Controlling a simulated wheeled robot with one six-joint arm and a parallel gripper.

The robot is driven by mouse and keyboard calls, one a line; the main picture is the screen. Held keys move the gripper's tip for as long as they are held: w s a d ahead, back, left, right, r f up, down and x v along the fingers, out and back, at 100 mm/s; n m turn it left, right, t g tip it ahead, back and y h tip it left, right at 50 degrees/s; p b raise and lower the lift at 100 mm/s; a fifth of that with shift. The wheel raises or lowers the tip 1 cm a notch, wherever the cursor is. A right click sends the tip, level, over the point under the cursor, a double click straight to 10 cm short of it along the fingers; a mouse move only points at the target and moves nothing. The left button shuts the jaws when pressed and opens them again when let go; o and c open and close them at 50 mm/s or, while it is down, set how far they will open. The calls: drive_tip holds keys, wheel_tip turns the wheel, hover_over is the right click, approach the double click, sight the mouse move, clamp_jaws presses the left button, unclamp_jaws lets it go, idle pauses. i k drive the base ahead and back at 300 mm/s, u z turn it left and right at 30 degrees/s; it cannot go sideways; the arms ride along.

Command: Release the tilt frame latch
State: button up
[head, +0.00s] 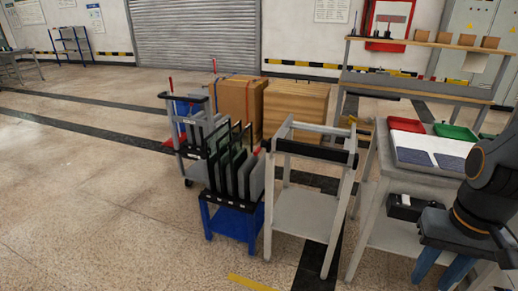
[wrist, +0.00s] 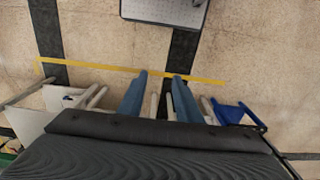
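A light grey upright frame (head: 346,190) with a black bar across its top front stands at the middle right in the head view. It looks like the tilt frame, but I cannot be sure. A small yellow-topped part (head: 352,121) shows at its back right corner; I cannot tell whether it is the latch. My gripper (head: 438,277) hangs at the lower right in the head view, right of the frame and apart from it. In the wrist view its two blue fingers (wrist: 160,88) stand apart with nothing between them. No latch is clear in the wrist view.
A grey table (head: 388,178) with red and green trays (head: 406,124) stands between the frame and my arm. A blue cart (head: 232,222) holding dark panels is left of the frame. Wooden crates (head: 296,108) stand behind. The floor (head: 110,210) at left is clear.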

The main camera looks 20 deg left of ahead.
sight(258, 150)
drive_tip(key=k, duration=0.6)
drive_tip(key=u, duration=0.45)
drive_tip(key=i, duration=1.4)
drive_tip(key=z, duration=0.3)
